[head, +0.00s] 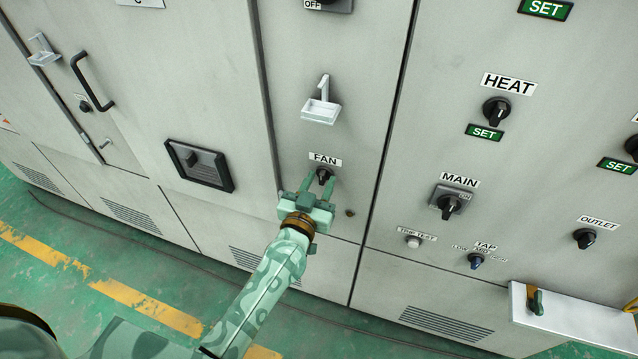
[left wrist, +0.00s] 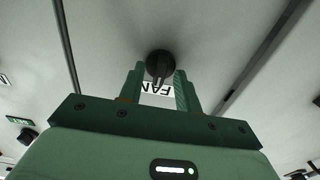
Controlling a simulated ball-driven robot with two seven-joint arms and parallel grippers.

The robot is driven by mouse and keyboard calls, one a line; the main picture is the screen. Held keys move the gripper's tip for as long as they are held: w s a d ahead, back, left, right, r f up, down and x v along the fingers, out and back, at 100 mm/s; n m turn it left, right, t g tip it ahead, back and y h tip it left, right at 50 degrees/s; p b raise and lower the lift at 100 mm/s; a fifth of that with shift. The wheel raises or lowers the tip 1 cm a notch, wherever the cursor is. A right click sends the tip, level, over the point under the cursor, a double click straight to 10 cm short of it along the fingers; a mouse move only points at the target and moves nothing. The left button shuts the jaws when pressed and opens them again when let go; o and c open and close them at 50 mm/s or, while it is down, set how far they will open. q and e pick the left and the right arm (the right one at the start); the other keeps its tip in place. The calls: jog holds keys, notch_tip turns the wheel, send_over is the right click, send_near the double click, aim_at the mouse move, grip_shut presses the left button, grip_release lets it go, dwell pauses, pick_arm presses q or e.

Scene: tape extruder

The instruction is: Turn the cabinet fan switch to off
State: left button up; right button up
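The fan switch (head: 323,174) is a small black rotary knob on the grey cabinet front, just below the white FAN label (head: 325,159). My left gripper (head: 319,184) is at the switch, with its two green fingers apart on either side of it. In the left wrist view the black knob (left wrist: 159,64) shows between and just beyond the tips of the open fingers (left wrist: 159,80). I cannot tell whether either finger touches it. The FAN label (left wrist: 157,89) shows upside down there. The knob's pointer setting is not clear. My right gripper is not in view.
A white hook-like bracket (head: 321,110) sticks out above the fan switch. To the right are the HEAT knob (head: 496,110), the MAIN switch (head: 448,203) and a white box (head: 572,318). A black handle (head: 92,82) is at left. The green floor in front has yellow stripes.

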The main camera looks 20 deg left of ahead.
pick_arm(q)
grip_shut()
jog(key=shift+n, duration=0.3)
jog(key=n+p, duration=0.1)
jog(key=n, duration=0.1)
jog(key=shift+r+n+p, duration=0.15)
jog(key=shift+n+p, duration=0.15)
jog(key=shift+p, duration=0.05)
jog(key=n+p, duration=0.1)
jog(key=n, duration=0.3)
jog(key=shift+a+n, duration=0.1)
jog(key=shift+n, duration=0.2)
jog(key=n, duration=0.2)
jog(key=n+p, duration=0.1)
jog(key=n, duration=0.1)
jog(key=shift+f+n, duration=0.2)
jog(key=shift+n, duration=0.1)
jog(key=n, duration=0.5)
jog(key=shift+a+f, duration=0.1)
jog(key=shift+n, duration=0.3)
